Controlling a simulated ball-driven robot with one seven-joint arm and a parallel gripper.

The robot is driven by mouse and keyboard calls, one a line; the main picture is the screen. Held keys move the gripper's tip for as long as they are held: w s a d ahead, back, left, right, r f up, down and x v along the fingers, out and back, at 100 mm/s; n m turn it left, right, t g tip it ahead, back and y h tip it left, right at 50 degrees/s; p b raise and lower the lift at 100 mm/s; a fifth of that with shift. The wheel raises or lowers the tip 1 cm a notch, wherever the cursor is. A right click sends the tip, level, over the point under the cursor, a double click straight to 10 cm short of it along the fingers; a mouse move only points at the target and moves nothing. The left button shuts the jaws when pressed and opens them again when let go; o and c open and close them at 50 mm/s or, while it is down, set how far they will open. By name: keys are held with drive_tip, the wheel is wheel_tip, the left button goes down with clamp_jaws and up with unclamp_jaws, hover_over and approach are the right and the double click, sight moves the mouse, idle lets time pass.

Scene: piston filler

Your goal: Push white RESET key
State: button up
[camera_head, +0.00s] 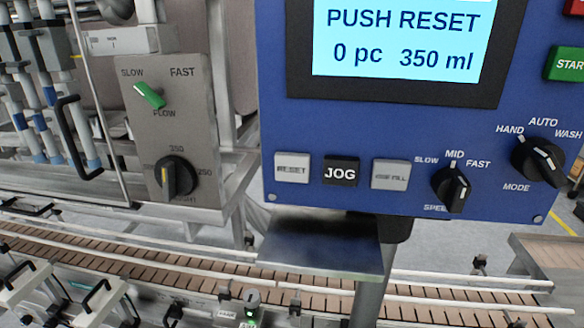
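The white RESET key (292,168) is a square key at the lower left of the blue control panel (275,120). It faces me and nothing covers it. The black JOG key (340,171) is just to its right, and a pale key marked REFILL or similar (390,174) is right of that. The screen (400,40) above reads "PUSH RESET", "0 pc" and "350 ml". My gripper is not in view.
A speed knob (451,188), a mode knob (538,160) and a green START button (566,64) are on the panel's right. A grey plate with a green flow knob (149,95) and a black volume knob (172,178) stands left. A slatted conveyor (190,274) runs below.

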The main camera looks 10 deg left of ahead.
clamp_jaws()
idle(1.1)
